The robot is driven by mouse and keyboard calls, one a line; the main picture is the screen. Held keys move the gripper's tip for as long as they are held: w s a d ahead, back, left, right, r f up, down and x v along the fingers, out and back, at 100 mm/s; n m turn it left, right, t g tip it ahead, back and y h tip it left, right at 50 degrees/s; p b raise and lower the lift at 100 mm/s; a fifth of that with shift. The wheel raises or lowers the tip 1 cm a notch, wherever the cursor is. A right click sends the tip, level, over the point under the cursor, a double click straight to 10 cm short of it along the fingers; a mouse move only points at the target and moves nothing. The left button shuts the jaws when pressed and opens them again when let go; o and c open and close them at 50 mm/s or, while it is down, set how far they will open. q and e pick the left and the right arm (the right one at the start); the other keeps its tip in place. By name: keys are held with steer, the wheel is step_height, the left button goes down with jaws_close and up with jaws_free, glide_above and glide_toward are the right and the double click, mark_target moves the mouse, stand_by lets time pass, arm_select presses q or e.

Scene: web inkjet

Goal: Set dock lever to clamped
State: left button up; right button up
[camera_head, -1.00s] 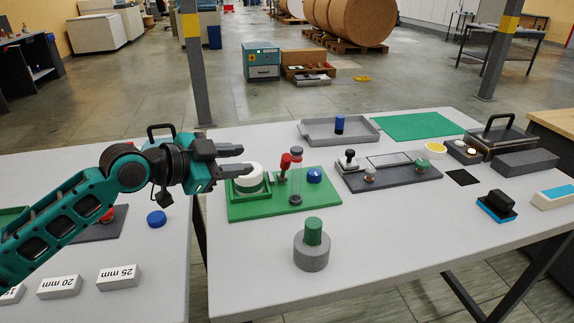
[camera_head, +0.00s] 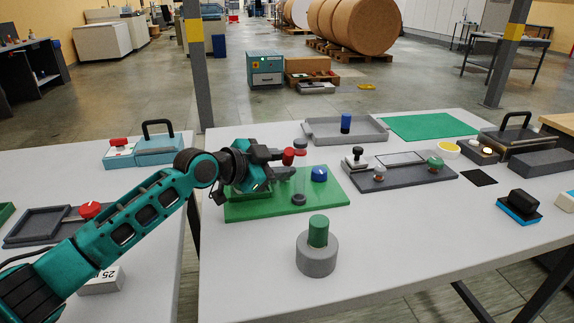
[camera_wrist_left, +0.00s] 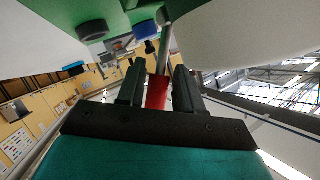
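The dock lever has a red handle (camera_head: 288,156) and stands on the green board (camera_head: 245,211). In the left wrist view the red handle (camera_wrist_left: 157,92) sits between my two fingers, with its metal rod running up towards the board. My left gripper (camera_head: 284,164) is at the lever, its fingers apart on either side of the handle. I see no clear grip on it. A blue knob (camera_head: 319,174) and a dark round piece (camera_head: 299,199) are on the same board. My gripper hides most of the white round part at the board's left. My right gripper is out of view.
A grey cylinder with a green top (camera_head: 317,255) stands in front of the board. A dark fixture plate (camera_head: 405,178) lies to the right, and a grey tray (camera_head: 345,131) lies behind.

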arm_select(q)
steer(key=shift+x, duration=1.1)
steer(key=shift+c, duration=0.2)
jaws_close()
